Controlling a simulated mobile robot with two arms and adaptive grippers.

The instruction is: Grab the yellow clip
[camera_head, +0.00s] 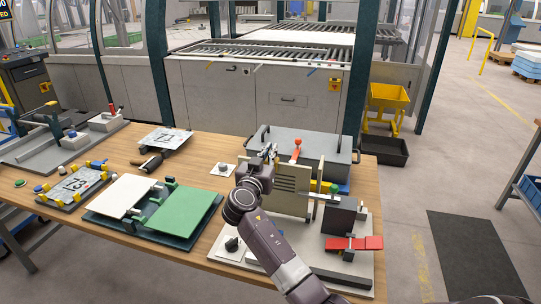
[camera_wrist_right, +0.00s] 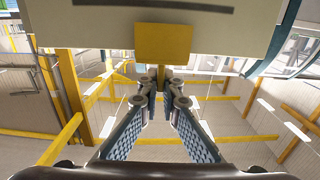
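My right gripper (camera_head: 268,152) points away over the bench, at the left side of a beige slotted panel (camera_head: 290,186). In the right wrist view its fingertips (camera_wrist_right: 162,88) are close together. A yellow block (camera_wrist_right: 163,43), which looks like the yellow clip, sits just beyond them against a pale surface (camera_wrist_right: 90,25). A thin yellow piece shows below the block between the tips. I cannot tell whether the fingers touch it. The clip is not clear in the head view, where my gripper may hide it. My left gripper is out of view.
A grey lidded box (camera_head: 312,145) stands behind the panel, near an upright red-topped lever (camera_head: 297,150). A red clamp (camera_head: 353,243) and a dark block (camera_head: 340,215) stand to the right. A board with white and green plates (camera_head: 178,238) lies left on the wooden bench (camera_head: 205,150).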

